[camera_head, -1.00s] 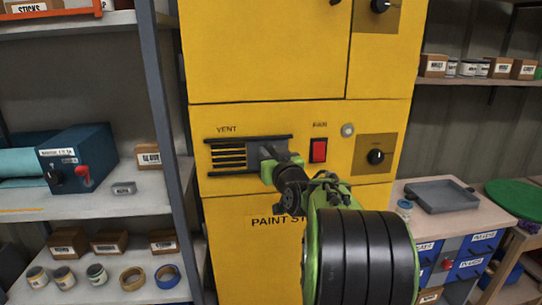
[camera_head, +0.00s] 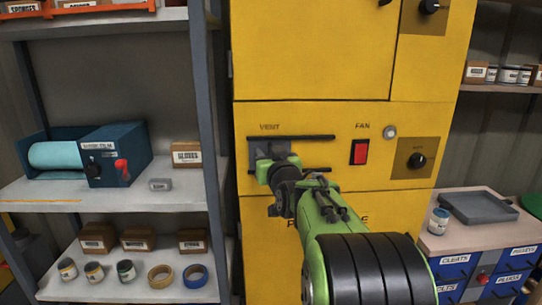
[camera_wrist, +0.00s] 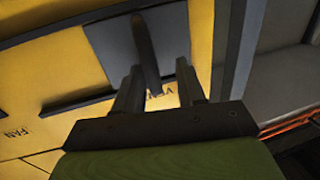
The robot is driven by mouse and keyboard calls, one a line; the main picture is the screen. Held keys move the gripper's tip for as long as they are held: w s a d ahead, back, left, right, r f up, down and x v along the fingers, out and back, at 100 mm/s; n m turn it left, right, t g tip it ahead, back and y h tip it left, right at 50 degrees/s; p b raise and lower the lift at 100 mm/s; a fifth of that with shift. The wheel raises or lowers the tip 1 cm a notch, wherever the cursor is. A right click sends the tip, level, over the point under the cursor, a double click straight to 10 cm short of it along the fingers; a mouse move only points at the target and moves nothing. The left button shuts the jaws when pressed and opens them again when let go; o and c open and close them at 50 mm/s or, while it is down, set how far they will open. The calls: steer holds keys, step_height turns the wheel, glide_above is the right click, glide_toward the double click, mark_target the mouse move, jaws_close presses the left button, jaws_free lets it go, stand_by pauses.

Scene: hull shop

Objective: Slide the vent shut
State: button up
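The yellow paint cabinet carries a vent under the printed word VENT, between two dark horizontal rails. The grey vent slide plate (camera_head: 254,152) sits at the left end of the rails and no open slots show; bare yellow panel shows between the rails to its right. In the wrist view the plate (camera_wrist: 105,45) has an upright dark handle (camera_wrist: 146,55). My gripper (camera_head: 272,162) is at the plate. In the wrist view the fingers of my gripper (camera_wrist: 160,75) stand apart on either side of the handle, with a gap visible at least on the right.
A red fan switch (camera_head: 359,152) and a black knob (camera_head: 417,160) are on the cabinet right of the vent. A grey shelf post (camera_head: 205,130) stands close on the left, beside shelves with a blue machine (camera_head: 118,152). A workbench with a grey tray (camera_head: 478,207) is at right.

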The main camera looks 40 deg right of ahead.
steer(key=shift+a, duration=0.1)
steer(key=v, duration=1.5)
steer(key=shift+s, duration=0.35)
